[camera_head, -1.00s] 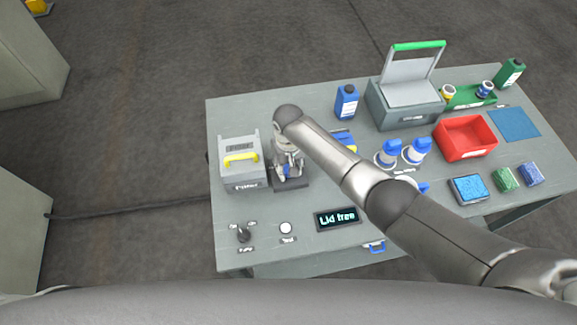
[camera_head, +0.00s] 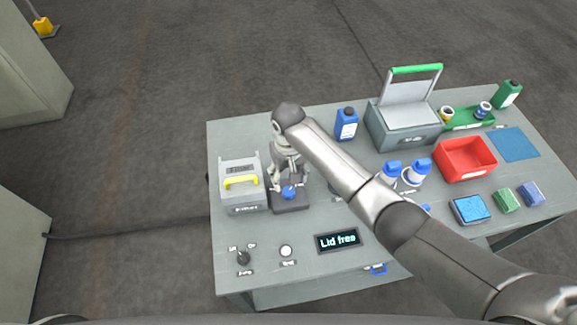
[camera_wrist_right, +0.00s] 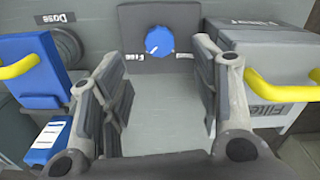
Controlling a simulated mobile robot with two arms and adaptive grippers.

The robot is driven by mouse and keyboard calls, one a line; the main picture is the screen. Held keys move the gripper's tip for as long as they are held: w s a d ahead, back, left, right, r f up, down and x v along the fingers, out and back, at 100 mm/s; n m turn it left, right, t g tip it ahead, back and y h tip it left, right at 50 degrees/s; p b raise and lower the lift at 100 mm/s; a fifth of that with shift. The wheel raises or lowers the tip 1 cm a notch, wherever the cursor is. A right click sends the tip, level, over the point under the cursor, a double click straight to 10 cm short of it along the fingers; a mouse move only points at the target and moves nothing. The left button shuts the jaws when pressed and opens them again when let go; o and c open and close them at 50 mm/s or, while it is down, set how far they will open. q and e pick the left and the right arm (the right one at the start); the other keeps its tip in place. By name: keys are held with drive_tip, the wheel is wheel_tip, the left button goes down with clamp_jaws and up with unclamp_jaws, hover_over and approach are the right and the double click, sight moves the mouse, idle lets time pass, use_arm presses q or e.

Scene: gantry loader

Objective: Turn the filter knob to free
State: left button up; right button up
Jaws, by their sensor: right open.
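My left gripper is not in view.
A display (camera_head: 338,241) reads "Lid free". A dark selector switch (camera_head: 243,258) and a white button (camera_head: 286,251) are at the front left.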

drive_tip(key=shift+r, duration=2.15)
drive_tip(key=shift+s+f, duration=0.1)
